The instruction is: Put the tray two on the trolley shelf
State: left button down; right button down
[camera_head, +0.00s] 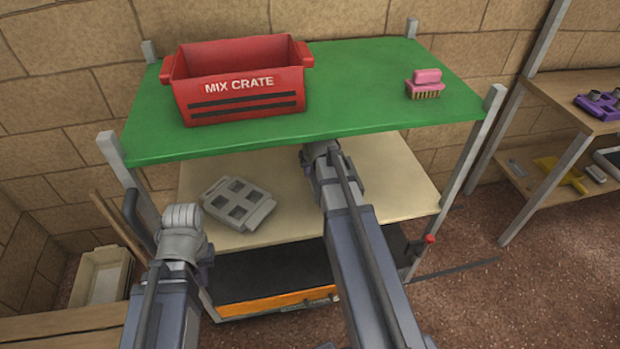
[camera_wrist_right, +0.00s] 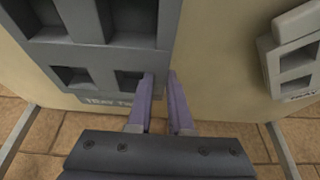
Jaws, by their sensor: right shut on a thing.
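Tray two (camera_wrist_right: 115,98), a dark grey tray with square pockets and a partly covered "TRAY" label, fills the upper left of the right wrist view. My right gripper (camera_wrist_right: 164,78) is shut on its edge, one purple finger each side of the wall. In the head view the green top hides tray two and my right fingers; my right arm reaches in under that top. The trolley's middle shelf (camera_head: 390,190) is beige. My left gripper (camera_head: 182,216) is in front of the trolley's left side, fingers not clearly visible.
A lighter grey tray (camera_head: 238,203) lies on the middle shelf at left; it also shows in the wrist view (camera_wrist_right: 295,50). A red mix crate (camera_head: 240,82) and a pink brush (camera_head: 426,82) stand on the green top (camera_head: 350,95). Shelf room right of my arm looks bare.

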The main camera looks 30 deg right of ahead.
notch_tip(320, 180, down, 4)
jog(key=b, duration=0.3)
jog(key=shift+r, duration=0.3)
jog(key=c, duration=1.3)
grip_release()
jog(key=shift+f, duration=0.2)
jog(key=o, duration=0.5)
jog(key=shift+r, duration=0.15)
